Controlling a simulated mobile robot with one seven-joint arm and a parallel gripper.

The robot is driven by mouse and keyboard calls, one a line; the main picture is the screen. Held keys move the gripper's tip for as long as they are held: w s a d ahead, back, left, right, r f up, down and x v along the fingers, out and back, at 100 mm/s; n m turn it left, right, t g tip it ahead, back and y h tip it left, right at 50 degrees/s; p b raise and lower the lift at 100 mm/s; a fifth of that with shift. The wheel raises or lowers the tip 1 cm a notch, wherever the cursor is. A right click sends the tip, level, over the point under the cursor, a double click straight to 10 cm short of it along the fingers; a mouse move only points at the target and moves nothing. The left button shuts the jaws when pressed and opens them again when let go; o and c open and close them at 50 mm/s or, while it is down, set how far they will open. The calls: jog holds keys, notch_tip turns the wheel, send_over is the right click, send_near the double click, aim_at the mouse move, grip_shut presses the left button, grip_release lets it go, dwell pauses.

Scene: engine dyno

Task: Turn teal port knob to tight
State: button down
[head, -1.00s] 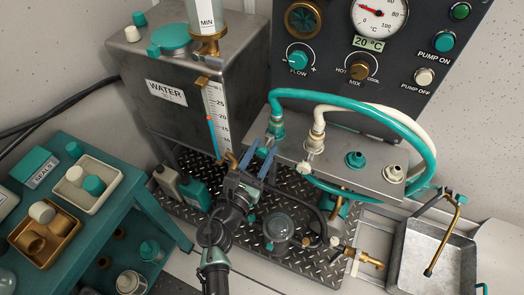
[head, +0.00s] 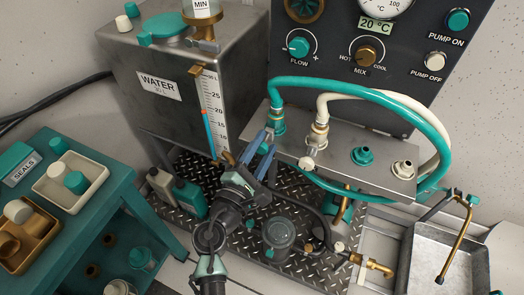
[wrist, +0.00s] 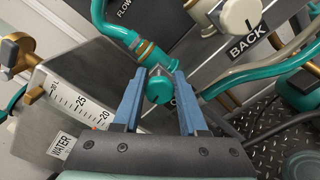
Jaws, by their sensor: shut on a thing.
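The teal port knob (wrist: 158,90) is a small round knob below the teal hose fitting on the left of the metal block. In the wrist view it sits between the two blue fingers of my gripper (wrist: 160,80), near their tips. My gripper is shut on it. In the head view my gripper (head: 263,152) reaches up to the block's left front edge, and its fingers partly hide the knob (head: 263,148). Any tight mark on the port is not readable.
A cream knob (head: 306,163) sits just right, by the cream hose; the wrist view shows it above a BACK label (wrist: 248,42). The teal hose (head: 400,100) arches over the block. The water tank (head: 165,80) with its level scale stands close on the left.

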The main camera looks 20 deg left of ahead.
aim_at(260, 148)
jog(key=shift+s+a+f, duration=0.1)
jog(key=shift+a+f, duration=0.05)
jog(key=shift+a, duration=0.1)
jog(key=shift+a+f, duration=0.15)
jog(key=shift+a, duration=0.05)
dwell(0.8)
jog(key=shift+c, duration=2.4)
grip_release()
jog(key=shift+s, duration=0.1)
jog(key=shift+r, duration=0.2)
jog(key=shift+s+f, duration=0.25)
jog(key=shift+s, duration=0.15)
jog(key=shift+s+r, duration=0.2)
jog(key=shift+s, duration=0.5)
jog(key=shift+s+d+r, duration=0.1)
jog(key=shift+s+r, duration=0.1)
jog(key=shift+s, duration=1.45)
jog(key=s, duration=0.9)
jog(key=shift+b, duration=0.3)
